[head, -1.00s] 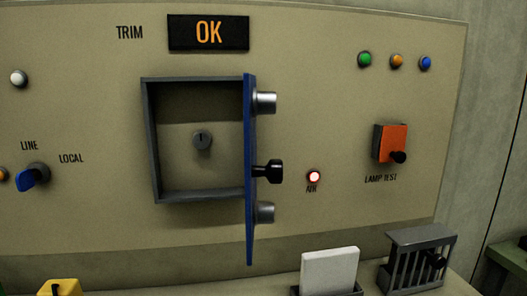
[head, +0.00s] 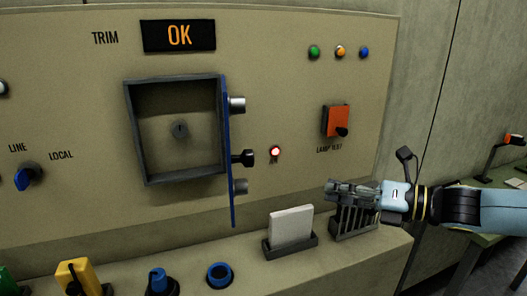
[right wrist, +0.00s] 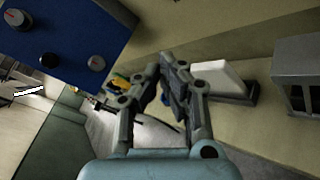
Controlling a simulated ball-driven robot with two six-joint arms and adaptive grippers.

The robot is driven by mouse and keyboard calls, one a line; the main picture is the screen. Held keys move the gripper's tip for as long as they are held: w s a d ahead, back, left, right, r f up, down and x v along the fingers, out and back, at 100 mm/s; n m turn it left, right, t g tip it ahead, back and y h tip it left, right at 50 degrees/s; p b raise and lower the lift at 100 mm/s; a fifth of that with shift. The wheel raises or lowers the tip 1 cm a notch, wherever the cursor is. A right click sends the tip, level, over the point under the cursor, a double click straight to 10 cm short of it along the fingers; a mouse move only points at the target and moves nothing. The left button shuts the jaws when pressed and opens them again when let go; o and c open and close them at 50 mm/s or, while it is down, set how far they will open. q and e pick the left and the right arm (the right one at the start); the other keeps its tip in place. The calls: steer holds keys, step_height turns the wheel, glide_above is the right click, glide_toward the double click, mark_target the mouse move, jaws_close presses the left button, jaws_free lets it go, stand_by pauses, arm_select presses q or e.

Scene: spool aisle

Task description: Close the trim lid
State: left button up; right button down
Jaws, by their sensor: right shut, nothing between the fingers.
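The trim lid (head: 229,155) is a blue panel that stands open, seen nearly edge-on at the right side of the grey square frame (head: 129,135). A black knob (head: 243,158) and two silver round parts stick out from its right face. In the right wrist view the blue lid (right wrist: 95,25) fills the upper left, beyond the fingers (right wrist: 168,72). My left gripper is not in view.
A white card in a dark holder (head: 290,230) and a slatted grey rack (head: 355,222) stand on the ledge below, near my right gripper. The orange lamp test cover (head: 336,119) and lit air lamp (head: 275,152) are on the panel. The display (head: 179,36) reads OK.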

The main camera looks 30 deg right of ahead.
steer(key=s+a+r+n+g+y, duration=0.1)
steer(key=s+r+n+g+y, duration=0.15)
steer(key=r+n+y, duration=0.4)
steer(key=s+a+r+n+g+y, duration=0.2)
steer(key=r+n+g, duration=0.2)
steer(key=n, duration=0.5)
arm_select(q)
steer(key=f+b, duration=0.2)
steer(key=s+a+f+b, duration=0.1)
steer(key=b, duration=0.1)
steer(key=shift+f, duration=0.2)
arm_select(e)
steer(key=x, duration=1.3)
steer(key=shift+a, duration=0.3)
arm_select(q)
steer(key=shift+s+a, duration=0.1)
arm_select(e)
steer(key=shift+t, duration=0.25)
